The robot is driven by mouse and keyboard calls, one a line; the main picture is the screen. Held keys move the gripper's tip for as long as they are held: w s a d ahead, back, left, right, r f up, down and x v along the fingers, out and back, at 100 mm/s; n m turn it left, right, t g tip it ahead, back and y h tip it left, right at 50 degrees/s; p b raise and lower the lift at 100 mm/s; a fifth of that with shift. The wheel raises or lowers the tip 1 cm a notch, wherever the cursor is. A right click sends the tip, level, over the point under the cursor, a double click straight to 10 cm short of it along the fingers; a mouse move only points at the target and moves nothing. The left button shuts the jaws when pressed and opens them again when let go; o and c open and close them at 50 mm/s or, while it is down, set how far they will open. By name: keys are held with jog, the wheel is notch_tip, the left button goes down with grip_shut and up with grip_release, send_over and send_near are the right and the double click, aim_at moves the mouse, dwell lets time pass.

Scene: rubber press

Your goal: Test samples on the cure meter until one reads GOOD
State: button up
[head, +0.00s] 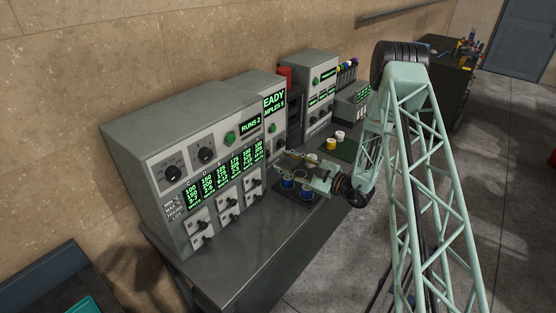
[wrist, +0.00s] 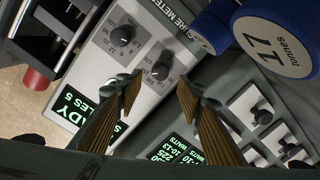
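The cure meter (head: 270,118) is a grey cabinet in the middle of the bench. Its green display (head: 273,103) is partly cut off and reads "...EADY" and "...MPLES 5". In the wrist view, the tilted cure meter panel (wrist: 128,62) shows its name and two dark dials. My gripper (wrist: 158,92) is open, with nothing visible between its ribbed fingers. In the head view my gripper (head: 292,164) hovers over a dark tray (head: 298,198) with two blue-topped round pieces (head: 288,184). White and yellow round pieces (head: 331,143) sit on a green mat farther back; I cannot tell which are samples.
A large grey console (head: 195,155) with dials, switches and a "RUNS 2" display stands front left. Another cabinet (head: 312,88) stands behind. The bench's front (head: 225,255) is clear.

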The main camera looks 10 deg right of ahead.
jog(key=shift+v, duration=2.35)
jog(key=shift+r, duration=0.1)
